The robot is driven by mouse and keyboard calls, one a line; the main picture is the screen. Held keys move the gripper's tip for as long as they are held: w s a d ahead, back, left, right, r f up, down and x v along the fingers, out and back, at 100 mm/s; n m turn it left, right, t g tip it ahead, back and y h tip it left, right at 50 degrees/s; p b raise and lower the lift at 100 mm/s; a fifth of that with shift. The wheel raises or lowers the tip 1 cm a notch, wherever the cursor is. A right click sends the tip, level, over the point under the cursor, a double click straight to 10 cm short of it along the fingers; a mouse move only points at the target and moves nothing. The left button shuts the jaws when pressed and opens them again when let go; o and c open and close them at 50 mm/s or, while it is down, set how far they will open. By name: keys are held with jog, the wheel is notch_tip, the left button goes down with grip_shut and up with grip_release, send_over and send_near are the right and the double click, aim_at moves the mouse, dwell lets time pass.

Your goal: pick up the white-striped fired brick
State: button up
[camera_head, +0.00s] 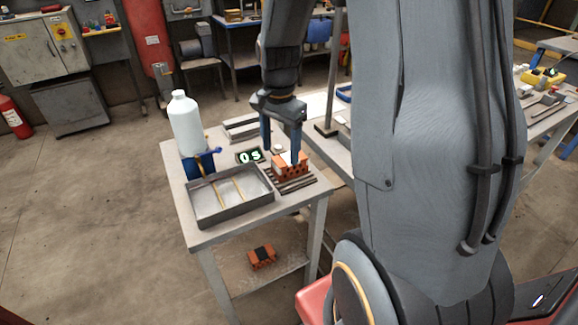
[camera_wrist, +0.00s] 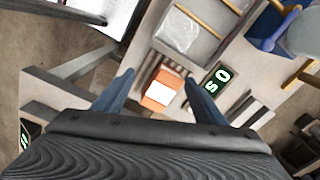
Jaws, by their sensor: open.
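The white-striped fired brick (camera_head: 284,171) is orange with round holes in its side and lies on a dark slatted rack (camera_head: 302,182) on the small table. In the wrist view the brick (camera_wrist: 164,78) shows a white patch across its top. My gripper (camera_head: 281,154) points down over it, open and empty. In the wrist view the gripper's fingers (camera_wrist: 159,77) stand on either side of the brick, with gaps showing. In the head view one finger hides part of the brick's top. I cannot tell the exact height of the fingertips over it.
A small display (camera_head: 250,156) stands close beside the brick. A grey tray (camera_head: 232,212) with yellow rods, a white bottle (camera_head: 187,122) and a blue stand (camera_head: 200,165) share the tabletop. A black-marked orange brick (camera_head: 262,257) lies on the lower shelf.

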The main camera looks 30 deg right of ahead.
aim_at(288, 158)
jog(key=w+d+m, duration=0.1)
jog(key=d+m, duration=0.1)
jog(key=w+d+f+m, duration=0.1)
jog(key=w+d+m, duration=0.1)
jog(key=shift+w+f+m, duration=0.1)
jog(key=shift+f+m, duration=0.05)
jog(key=shift+m, duration=0.15)
jog(key=shift+f+p, duration=1.2)
jog(key=shift+f, duration=2.7)
jog(key=c, duration=1.4)
jog(key=shift+o, duration=0.2)
jog(key=shift+r, duration=0.2)
